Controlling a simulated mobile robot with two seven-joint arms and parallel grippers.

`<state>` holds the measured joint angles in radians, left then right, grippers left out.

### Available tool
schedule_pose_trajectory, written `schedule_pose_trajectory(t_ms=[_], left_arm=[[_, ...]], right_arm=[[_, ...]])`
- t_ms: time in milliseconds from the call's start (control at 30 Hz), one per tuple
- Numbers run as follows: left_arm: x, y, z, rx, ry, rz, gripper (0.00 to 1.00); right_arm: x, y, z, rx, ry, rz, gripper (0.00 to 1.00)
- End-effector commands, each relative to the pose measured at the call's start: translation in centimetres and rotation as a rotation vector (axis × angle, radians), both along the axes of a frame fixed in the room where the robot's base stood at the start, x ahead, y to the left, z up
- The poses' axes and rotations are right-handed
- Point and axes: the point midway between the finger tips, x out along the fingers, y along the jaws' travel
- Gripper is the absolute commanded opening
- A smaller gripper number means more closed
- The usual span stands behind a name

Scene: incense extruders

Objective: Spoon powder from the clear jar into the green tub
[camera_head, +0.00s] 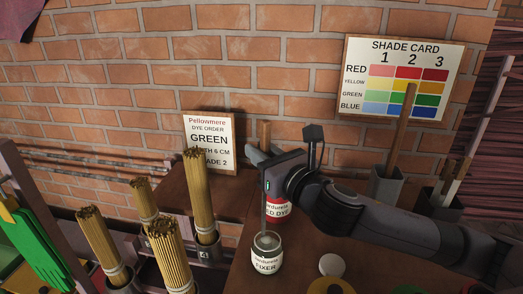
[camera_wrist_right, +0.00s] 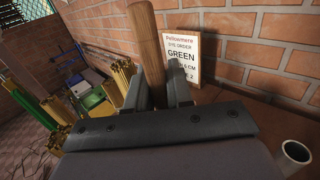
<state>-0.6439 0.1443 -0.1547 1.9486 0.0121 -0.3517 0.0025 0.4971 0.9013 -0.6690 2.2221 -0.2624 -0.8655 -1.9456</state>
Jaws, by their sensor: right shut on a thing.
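My right gripper (camera_head: 262,158) is shut on the wooden handle of the spoon (camera_head: 264,132), which stands roughly upright. In the right wrist view the spoon handle (camera_wrist_right: 147,45) rises between the two fingers of the gripper (camera_wrist_right: 160,90). The spoon's thin shaft runs down to the mouth of a jar labelled FIXER (camera_head: 267,258); its bowl cannot be made out. This jar has a white label and pale grey stuff showing at its top. I cannot make out the green tub for sure; a green round piece (camera_head: 408,289) is cut off at the bottom edge. My left gripper is not in view.
A red dye tub (camera_head: 279,208) stands just behind the jar. Holders with bundled sticks (camera_head: 202,200) stand to the left. A white disc (camera_head: 332,265) lies right of the jar. An order card (camera_head: 210,142) and shade card (camera_head: 400,78) stand behind.

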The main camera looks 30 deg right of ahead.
Motion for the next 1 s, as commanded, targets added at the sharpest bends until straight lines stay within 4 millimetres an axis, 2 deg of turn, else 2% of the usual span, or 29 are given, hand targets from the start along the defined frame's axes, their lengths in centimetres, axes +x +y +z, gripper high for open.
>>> schedule_pose_trajectory(t_ms=[33,567,800,1000], left_arm=[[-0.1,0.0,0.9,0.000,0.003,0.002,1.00],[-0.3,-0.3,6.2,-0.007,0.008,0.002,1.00],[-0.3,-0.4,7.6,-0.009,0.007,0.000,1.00],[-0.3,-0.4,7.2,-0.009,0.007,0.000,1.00]], right_arm=[[0.0,0.0,1.0,0.000,0.001,0.000,0.00],[0.0,0.0,5.7,-0.001,0.001,-0.001,0.00],[0.0,0.0,8.0,-0.001,-0.001,0.000,0.00],[0.0,0.0,9.5,0.000,-0.004,0.000,0.00]])
